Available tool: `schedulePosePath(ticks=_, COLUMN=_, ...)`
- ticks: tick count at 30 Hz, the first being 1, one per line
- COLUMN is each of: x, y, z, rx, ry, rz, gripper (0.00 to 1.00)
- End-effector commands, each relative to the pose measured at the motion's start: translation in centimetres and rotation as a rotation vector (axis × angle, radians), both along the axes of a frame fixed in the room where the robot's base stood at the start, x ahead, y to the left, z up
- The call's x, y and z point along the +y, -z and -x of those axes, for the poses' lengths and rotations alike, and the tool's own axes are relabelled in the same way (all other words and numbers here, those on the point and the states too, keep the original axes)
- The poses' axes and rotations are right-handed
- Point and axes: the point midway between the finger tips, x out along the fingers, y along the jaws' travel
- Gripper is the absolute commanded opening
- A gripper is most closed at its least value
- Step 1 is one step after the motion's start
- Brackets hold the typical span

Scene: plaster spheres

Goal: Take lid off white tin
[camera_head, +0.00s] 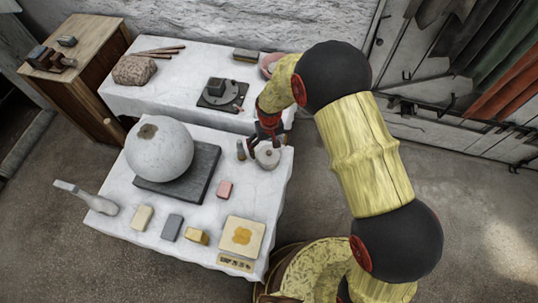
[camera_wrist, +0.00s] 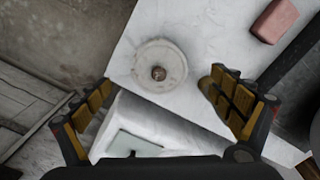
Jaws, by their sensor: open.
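The white tin (camera_head: 267,157) stands upright near the right edge of the front white table. Its round pale lid (camera_wrist: 160,66) with a small brown knob (camera_wrist: 158,73) shows from above in the wrist view, and the lid is on it. My gripper (camera_head: 262,142) is beside and above the tin in the head view. In the wrist view my gripper (camera_wrist: 155,90) has its two yellow-padded fingers wide apart, with nothing between the pads. The tin lies a little beyond the fingertips. The tin's side wall is mostly hidden from above.
A large plaster sphere (camera_head: 159,149) rests on a dark slab (camera_head: 200,172) left of the tin. A pink block (camera_head: 225,189) and a small dark cylinder (camera_head: 241,149) are nearby. A second white table (camera_head: 180,62) stands behind.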

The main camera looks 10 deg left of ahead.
Motion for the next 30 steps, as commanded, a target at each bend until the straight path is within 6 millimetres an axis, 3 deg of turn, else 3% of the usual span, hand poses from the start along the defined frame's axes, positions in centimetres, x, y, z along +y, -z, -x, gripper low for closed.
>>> schedulePosePath(ticks=12, x=0.1, y=5.0, z=-0.6, rx=0.001, ry=0.0, rz=0.0, gripper=0.94)
schedulePosePath(ticks=19, x=0.1, y=5.0, z=-0.6, rx=-0.001, ry=0.0, rz=0.0, gripper=0.94)
schedulePosePath(ticks=30, x=0.1, y=5.0, z=-0.6, rx=-0.001, ry=0.0, rz=0.0, gripper=0.74)
